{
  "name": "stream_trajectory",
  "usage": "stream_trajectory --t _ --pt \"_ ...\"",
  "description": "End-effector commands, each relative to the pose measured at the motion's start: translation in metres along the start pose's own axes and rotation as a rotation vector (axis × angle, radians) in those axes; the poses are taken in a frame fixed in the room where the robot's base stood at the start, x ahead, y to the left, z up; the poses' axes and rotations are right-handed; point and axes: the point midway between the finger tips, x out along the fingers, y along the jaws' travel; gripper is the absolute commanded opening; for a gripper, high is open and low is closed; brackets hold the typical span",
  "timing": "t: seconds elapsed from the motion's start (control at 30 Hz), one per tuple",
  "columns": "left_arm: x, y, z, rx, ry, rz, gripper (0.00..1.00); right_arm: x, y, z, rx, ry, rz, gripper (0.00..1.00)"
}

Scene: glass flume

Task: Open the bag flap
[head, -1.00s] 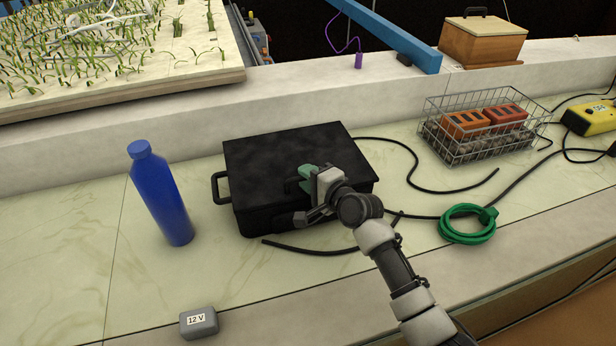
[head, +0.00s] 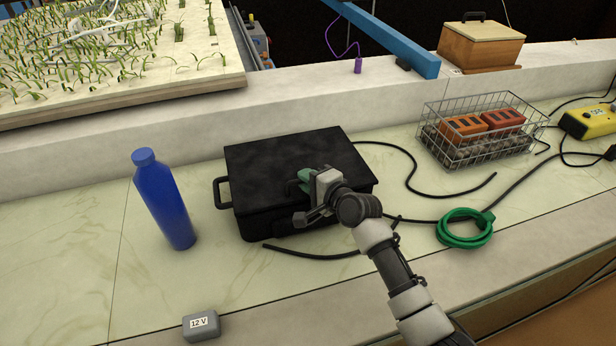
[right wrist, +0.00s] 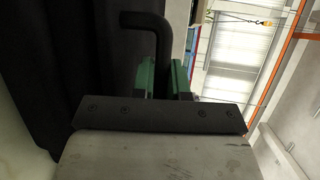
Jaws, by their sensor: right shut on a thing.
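The black bag (head: 251,212) lies on the pale stone bench, with its dark flap (head: 285,155) flat across the top. My right gripper (head: 304,180) is at the flap's front edge. Its green fingers are shut on a thin black bent handle, which shows between them in the right wrist view (right wrist: 157,35). The gripper hides where the handle joins the flap. The dark bag side fills the left of the right wrist view (right wrist: 45,60). My left gripper is out of view.
A blue bottle (head: 163,200) stands left of the bag, near its side handle (head: 220,193). A grey 12 V block (head: 201,325) lies at the front edge. Black cables (head: 420,180), a green coil (head: 465,229) and a wire basket (head: 480,135) are to the right.

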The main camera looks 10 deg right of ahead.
Motion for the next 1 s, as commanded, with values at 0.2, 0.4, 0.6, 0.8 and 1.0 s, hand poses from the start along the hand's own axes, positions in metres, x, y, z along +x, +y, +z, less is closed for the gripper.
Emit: stream_trajectory --t 0.2,0.4,0.6,0.8,1.0 --pt "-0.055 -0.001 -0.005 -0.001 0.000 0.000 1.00 -0.002 -0.035 0.002 0.033 0.001 0.077 0.00" --pt "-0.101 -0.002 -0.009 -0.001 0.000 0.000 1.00 0.002 -0.061 0.001 0.073 0.002 0.169 0.00" --pt "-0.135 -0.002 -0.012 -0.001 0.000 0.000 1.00 0.008 -0.084 -0.001 0.111 0.003 0.264 0.00" --pt "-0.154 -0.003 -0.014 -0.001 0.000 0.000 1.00 0.017 -0.105 -0.005 0.129 0.004 0.305 0.00" --pt "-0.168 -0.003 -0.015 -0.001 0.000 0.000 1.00 0.027 -0.126 -0.009 0.138 0.004 0.328 0.00"
